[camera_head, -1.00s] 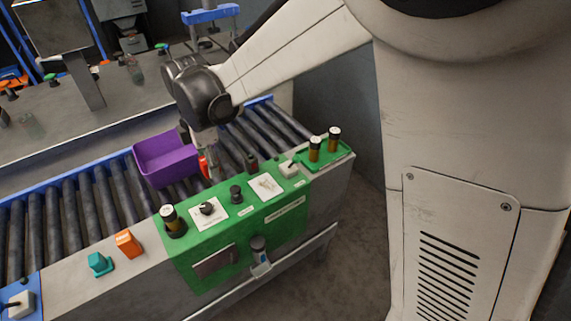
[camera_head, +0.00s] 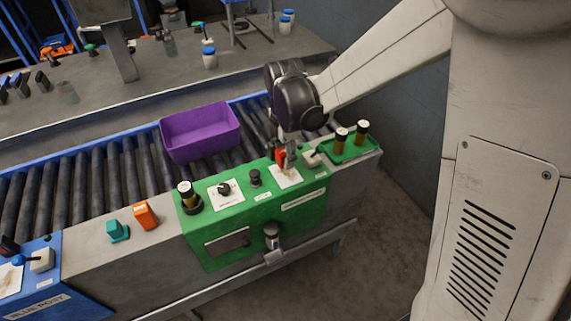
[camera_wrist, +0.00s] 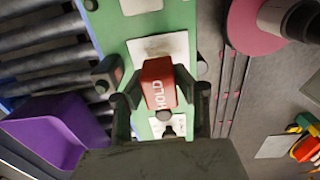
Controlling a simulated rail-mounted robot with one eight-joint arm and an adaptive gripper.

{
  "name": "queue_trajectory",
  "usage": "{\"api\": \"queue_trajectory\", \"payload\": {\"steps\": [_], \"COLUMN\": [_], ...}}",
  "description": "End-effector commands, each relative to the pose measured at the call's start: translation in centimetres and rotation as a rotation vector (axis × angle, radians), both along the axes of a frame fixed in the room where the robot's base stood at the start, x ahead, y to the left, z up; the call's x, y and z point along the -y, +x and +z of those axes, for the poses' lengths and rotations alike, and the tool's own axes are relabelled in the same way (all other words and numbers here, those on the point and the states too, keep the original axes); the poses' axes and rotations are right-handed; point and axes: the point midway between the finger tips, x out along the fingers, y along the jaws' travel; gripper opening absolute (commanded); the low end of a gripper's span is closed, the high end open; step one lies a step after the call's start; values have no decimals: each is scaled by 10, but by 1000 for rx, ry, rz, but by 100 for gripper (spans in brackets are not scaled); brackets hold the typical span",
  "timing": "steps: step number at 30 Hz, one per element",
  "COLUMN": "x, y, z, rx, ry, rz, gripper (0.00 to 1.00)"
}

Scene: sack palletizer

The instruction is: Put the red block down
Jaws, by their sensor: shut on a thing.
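The red block (camera_head: 281,156), marked HOLD on its top in the wrist view (camera_wrist: 158,82), is held between the fingers of my gripper (camera_head: 287,152). In the wrist view my gripper (camera_wrist: 160,100) has one dark finger on each side of the block. The block is over or on the white plate (camera_head: 285,178) at the right part of the green panel (camera_head: 235,227). I cannot tell whether its underside touches the plate.
A purple bin (camera_head: 190,150) sits on the roller conveyor behind the panel. A teal block (camera_head: 117,231) and an orange block (camera_head: 146,215) stand on the grey ledge at left. Knobs, a white switch (camera_head: 312,158) and brown-and-white cylinders (camera_head: 341,139) stand close around the gripper.

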Motion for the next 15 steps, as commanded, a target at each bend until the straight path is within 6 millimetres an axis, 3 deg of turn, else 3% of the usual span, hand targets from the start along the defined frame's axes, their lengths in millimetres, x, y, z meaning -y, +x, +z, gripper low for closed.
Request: {"api": "queue_trajectory", "payload": {"steps": [5,12,15], "x": [2,2,2], "y": [0,0,0], "z": [-10,-41,-42], "rx": [0,0,0], "ry": [0,0,0], "rz": [0,0,0], "gripper": [2,2,2]}}
